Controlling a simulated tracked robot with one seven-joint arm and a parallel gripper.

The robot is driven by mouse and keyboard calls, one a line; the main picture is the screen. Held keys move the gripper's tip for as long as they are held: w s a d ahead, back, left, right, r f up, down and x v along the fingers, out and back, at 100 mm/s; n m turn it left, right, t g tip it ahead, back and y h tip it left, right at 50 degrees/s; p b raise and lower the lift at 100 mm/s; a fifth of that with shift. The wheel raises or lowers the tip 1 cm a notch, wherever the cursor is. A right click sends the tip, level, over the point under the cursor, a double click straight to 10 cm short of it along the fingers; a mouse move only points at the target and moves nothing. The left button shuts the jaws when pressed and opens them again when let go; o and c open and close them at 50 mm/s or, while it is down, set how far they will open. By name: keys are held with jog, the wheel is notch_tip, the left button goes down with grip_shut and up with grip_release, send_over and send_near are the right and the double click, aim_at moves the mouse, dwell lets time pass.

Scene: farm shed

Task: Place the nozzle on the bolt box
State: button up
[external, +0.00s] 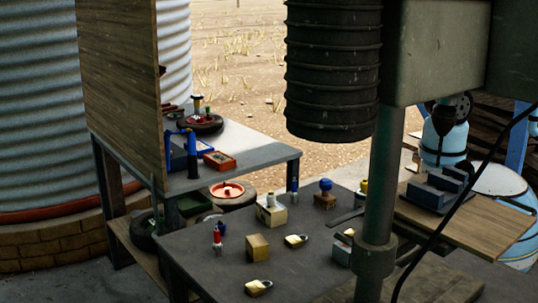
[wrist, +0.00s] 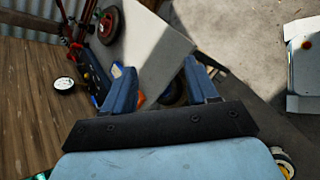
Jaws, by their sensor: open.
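My gripper (wrist: 157,68) is open in the wrist view, with nothing seen between its dark blue fingers. In the external view my light blue arm is at the right, apart from the small items on the front table. A small upright red-topped piece (external: 217,238) at the table's left could be the nozzle; a blue-topped piece (external: 294,190) stands at its back. A plain tan box (external: 257,247) stands right of the red-topped piece and may be the bolt box. Labels are too small to read. I cannot pick out nozzle or box in the wrist view.
Two padlocks (external: 296,241) (external: 258,287) lie by the tan box. Other blocks carry a pale piece (external: 271,199) and a blue knob (external: 325,184). A back bench (external: 250,144) holds a red tray (external: 220,161) and a tyre. A dark post (external: 376,200) partly blocks the view.

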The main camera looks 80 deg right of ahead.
jog(key=s+d+r+m+y, duration=0.4)
jog(key=s+r+m, duration=0.2)
jog(key=s+m, duration=0.2)
jog(key=s+d+r+m+y, duration=0.4)
jog(key=s+m, duration=0.5)
jog(key=s, duration=0.3)
jog(key=shift+s+d+r, duration=0.3)
jog(key=shift+d+r, duration=0.4)
jog(key=shift+r, duration=0.15)
